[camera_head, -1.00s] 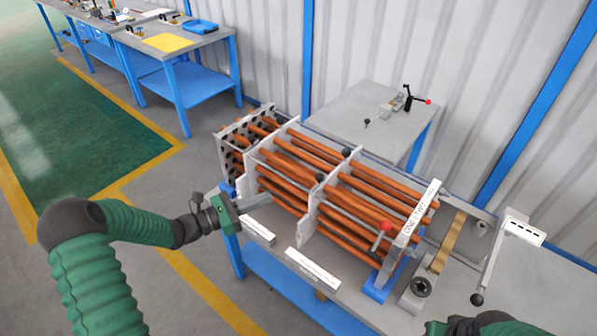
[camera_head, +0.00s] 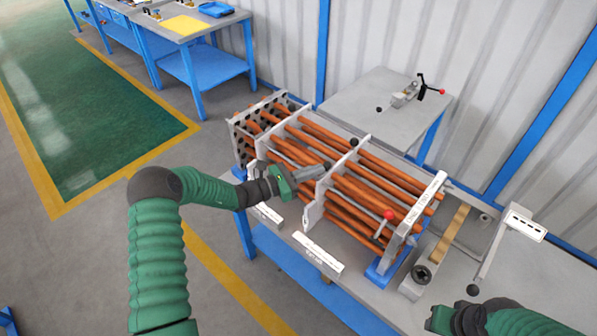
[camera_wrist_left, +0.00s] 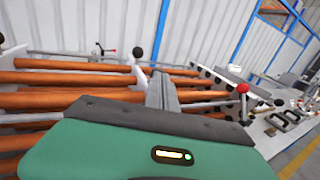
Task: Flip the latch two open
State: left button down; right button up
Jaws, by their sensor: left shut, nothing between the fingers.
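The flanged shell's tube bundle (camera_head: 360,183) lies on the bench, with orange tubes running through grey plates. My left gripper (camera_head: 322,169) is shut and empty, reaching over the near side of the bundle by the middle plate. A black ball knob (camera_head: 354,142) stands on top beyond the fingertips; a black knob also shows in the left wrist view (camera_wrist_left: 138,52). A red-knobbed lever (camera_head: 389,214) stands near the right end plate. I cannot tell which part is latch two. My right gripper (camera_head: 468,318) is at the bottom edge, its fingers unclear.
White label plates (camera_head: 318,252) lie along the bench's front edge. A holder with a round dark fitting (camera_head: 422,274) and a white-topped crank arm (camera_head: 523,224) are at the right. A grey side table (camera_head: 385,105) with a red-knobbed clamp (camera_head: 420,90) stands behind.

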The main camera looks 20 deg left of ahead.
pick_arm(q)
jog(key=w+b, duration=0.1)
jog(key=w, duration=0.1)
jog(key=w+d+b, duration=0.1)
jog(key=shift+w, duration=0.35)
dwell(0.3)
